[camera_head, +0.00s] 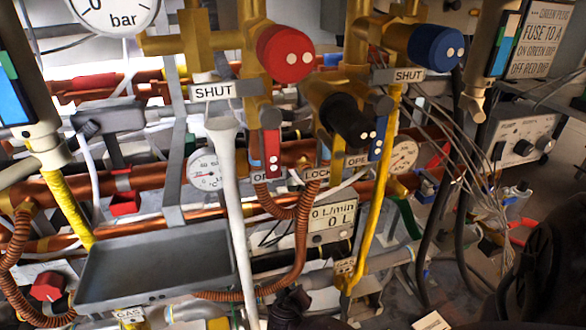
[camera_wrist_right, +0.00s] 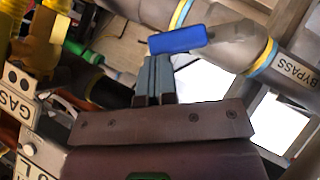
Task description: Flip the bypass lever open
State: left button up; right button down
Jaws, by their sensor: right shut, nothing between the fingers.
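The blue lever (camera_wrist_right: 177,40) shows in the right wrist view beside a grey pipe (camera_wrist_right: 236,45) that carries a BYPASS label (camera_wrist_right: 297,70). The lever's free end points left and its other end meets the pipe's valve body. My right gripper (camera_wrist_right: 155,62) is shut and empty, with its fingertips just below the lever's left part. I cannot tell whether they touch it. I cannot pick out this lever in the head view. My left gripper is not in view.
A yellow gas fitting (camera_wrist_right: 40,45) and a GAS tag (camera_wrist_right: 14,105) stand left of my right gripper. The head view shows crowded copper pipes (camera_head: 140,180), red (camera_head: 285,54) and blue (camera_head: 436,44) knobs, a grey tray (camera_head: 155,268) and loose cables (camera_head: 480,165). Little room is free.

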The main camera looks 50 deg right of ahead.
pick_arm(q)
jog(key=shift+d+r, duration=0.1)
pick_arm(e)
jog(key=s+d+f+m+t+y, duration=0.2)
jog(key=d+f+y, duration=0.1)
jog(key=f+y, duration=0.1)
jog(key=shift+d+f, duration=0.2)
jog(key=shift+f, duration=0.15)
jog(key=shift+s, duration=0.1)
dwell(0.6)
